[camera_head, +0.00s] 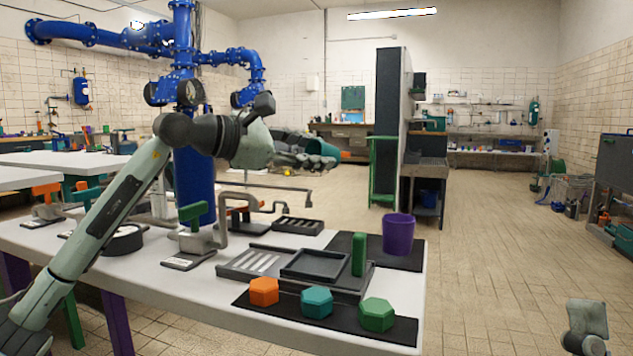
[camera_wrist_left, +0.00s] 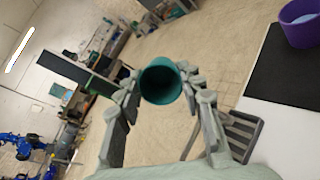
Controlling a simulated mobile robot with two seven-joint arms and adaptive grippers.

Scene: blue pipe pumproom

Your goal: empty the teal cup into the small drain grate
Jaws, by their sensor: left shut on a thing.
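My left gripper (camera_head: 308,152) is shut on the teal cup (camera_head: 325,149), held in the air above the far side of the table. In the left wrist view the cup (camera_wrist_left: 161,83) sits between the fingertips, and its round mouth shows a dark inside; I cannot tell what it contains. In the head view fingers hide part of the cup, and its exact tilt is unclear. The small drain grate (camera_head: 298,226), dark and slotted, lies on the table's far edge, below the gripper in the picture. My right gripper (camera_head: 587,328) shows only partly at the lower right.
A purple cup (camera_head: 398,233) stands on a dark mat at the table's right end. A larger slotted tray (camera_head: 248,263), a green upright block (camera_head: 358,254) and orange, teal and green hexagonal pieces (camera_head: 317,302) are nearer. A valve pipe (camera_head: 230,215) rises left of the grate.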

